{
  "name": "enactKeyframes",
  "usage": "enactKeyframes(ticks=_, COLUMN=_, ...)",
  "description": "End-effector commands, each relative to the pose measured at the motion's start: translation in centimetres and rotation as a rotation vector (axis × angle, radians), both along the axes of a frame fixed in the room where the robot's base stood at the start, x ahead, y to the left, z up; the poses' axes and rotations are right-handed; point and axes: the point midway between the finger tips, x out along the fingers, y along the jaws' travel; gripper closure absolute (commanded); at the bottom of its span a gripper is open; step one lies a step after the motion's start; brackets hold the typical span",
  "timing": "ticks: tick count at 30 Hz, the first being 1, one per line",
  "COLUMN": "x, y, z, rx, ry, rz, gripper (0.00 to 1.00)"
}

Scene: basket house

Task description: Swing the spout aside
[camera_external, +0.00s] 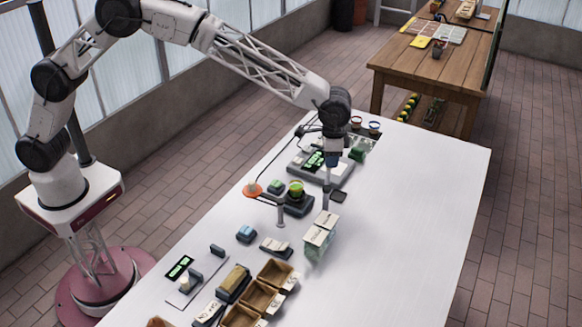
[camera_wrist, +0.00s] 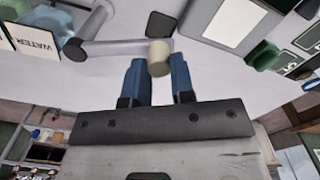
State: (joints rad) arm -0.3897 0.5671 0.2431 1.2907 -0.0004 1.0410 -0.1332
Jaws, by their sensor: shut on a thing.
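The spout is a grey pipe with a round beige end (camera_wrist: 158,58) and a bent joint to its left, seen in the wrist view. In the outside view it appears as a thin grey post (camera_external: 326,198) beside the labelled clear containers. My gripper (camera_wrist: 157,72) has its two blue fingers on either side of the beige end and is shut on it. In the outside view my gripper (camera_external: 333,163) points down above the table by the post. The arm hides part of the spout there.
A grey device (camera_external: 320,170) stands behind. The table's right side (camera_external: 430,200) is clear.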

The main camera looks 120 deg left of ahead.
Motion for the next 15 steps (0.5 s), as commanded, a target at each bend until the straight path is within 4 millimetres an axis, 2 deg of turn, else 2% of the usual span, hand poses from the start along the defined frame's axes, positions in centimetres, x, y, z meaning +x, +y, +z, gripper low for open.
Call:
enactKeyframes(ticks=8, x=0.1, y=0.2, z=0.0, rx=0.001, ry=0.0, rz=0.001, gripper=0.87)
enactKeyframes(ticks=15, x=1.0, y=0.3, z=0.0, rx=0.001, ry=0.0, rz=0.001, gripper=0.87)
